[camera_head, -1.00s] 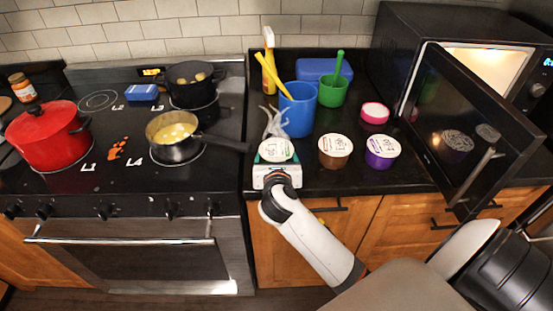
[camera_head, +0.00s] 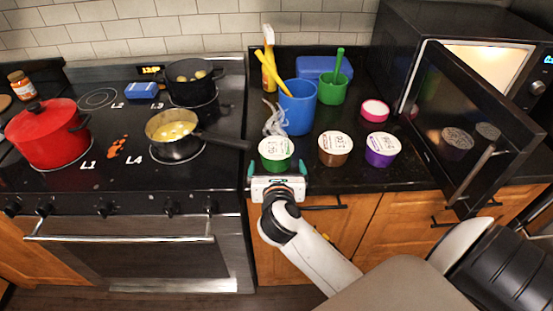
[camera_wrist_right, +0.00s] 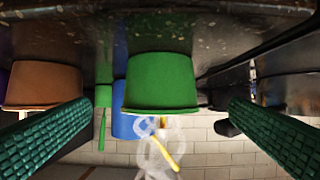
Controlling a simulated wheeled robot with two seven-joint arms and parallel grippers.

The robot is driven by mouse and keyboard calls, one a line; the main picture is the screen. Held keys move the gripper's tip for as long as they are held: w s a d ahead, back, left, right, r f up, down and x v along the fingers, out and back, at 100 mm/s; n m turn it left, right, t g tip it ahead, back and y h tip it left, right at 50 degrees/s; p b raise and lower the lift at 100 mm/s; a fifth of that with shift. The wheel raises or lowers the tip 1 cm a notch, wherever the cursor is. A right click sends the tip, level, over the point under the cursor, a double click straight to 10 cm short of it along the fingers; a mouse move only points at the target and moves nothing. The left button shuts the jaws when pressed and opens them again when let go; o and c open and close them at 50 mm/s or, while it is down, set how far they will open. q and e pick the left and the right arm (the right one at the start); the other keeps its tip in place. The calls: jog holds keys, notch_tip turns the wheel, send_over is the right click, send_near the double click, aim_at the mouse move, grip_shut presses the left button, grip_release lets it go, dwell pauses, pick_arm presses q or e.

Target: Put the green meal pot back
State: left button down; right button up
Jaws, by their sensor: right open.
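The green meal pot (camera_head: 276,163), with a white printed lid, stands upright on the black counter near its front edge. In the right wrist view the pot (camera_wrist_right: 161,84) appears upside down, ahead of and between the two fingers. My right gripper (camera_head: 277,169) is open at the counter's front edge, just in front of the pot. Its green ribbed fingers are spread wide in the right wrist view (camera_wrist_right: 158,130), with visible gaps to the pot on both sides. My left gripper is not in view.
Blue (camera_head: 299,112) and green (camera_head: 333,92) utensil cups stand behind. The open microwave door (camera_head: 465,125) juts out at right. A pan handle (camera_head: 226,142) reaches toward the counter.

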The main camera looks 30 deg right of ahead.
jog(key=v, duration=0.6)
dwell(0.4)
